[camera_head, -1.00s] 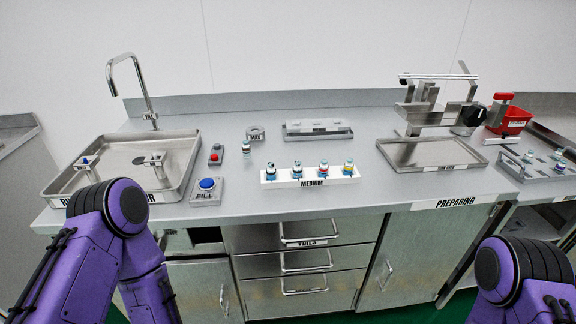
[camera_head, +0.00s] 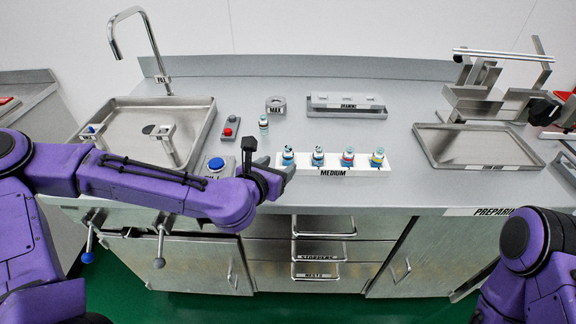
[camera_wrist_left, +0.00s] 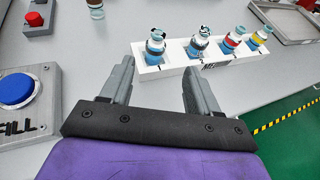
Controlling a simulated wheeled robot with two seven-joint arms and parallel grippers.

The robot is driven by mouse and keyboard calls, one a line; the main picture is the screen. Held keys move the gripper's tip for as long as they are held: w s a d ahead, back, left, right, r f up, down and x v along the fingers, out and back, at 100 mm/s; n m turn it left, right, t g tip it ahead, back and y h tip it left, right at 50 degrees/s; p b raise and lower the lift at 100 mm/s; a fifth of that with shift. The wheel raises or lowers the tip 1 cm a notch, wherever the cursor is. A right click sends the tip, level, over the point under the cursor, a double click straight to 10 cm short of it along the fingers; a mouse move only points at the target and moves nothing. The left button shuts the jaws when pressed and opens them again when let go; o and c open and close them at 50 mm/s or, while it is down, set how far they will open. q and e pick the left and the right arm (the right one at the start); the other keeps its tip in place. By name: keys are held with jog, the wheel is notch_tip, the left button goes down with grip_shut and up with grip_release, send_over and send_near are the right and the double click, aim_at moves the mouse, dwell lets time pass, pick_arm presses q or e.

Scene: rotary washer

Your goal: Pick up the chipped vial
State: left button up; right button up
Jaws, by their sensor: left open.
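Several small vials with blue contents stand upright in a white rack (camera_head: 335,171) labelled MEDIUM. The leftmost vial (camera_head: 288,156) and the one beside it (camera_head: 318,156) have pale, dark-marked tops; the others have a red band (camera_head: 347,157) and a yellow band (camera_head: 377,158). Another vial (camera_head: 263,124) stands alone behind the rack. I cannot tell which one is chipped. My left gripper (camera_head: 279,176) is open and empty, at the rack's left end. In the left wrist view its fingers (camera_wrist_left: 158,70) point toward the leftmost vial (camera_wrist_left: 155,43), short of it. My right gripper is out of view.
A blue FILL button (camera_head: 216,164) is close to my left arm, with a red-button box (camera_head: 229,131) behind it. A sink (camera_head: 196,146) is at left. Counter behind the rack is mostly clear.

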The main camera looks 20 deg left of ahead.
aim_at(286, 157)
pick_arm(q)
jog(key=x, duration=0.2)
jog(key=p+x, duration=0.1)
jog(key=x, duration=0.3)
jog(key=shift+w+a+p, duration=0.2)
jog(key=shift+a+p, duration=0.15)
jog(key=shift+w+f, duration=0.1)
jog(key=shift+w, duration=0.15)
jog(key=c, duration=1.1)
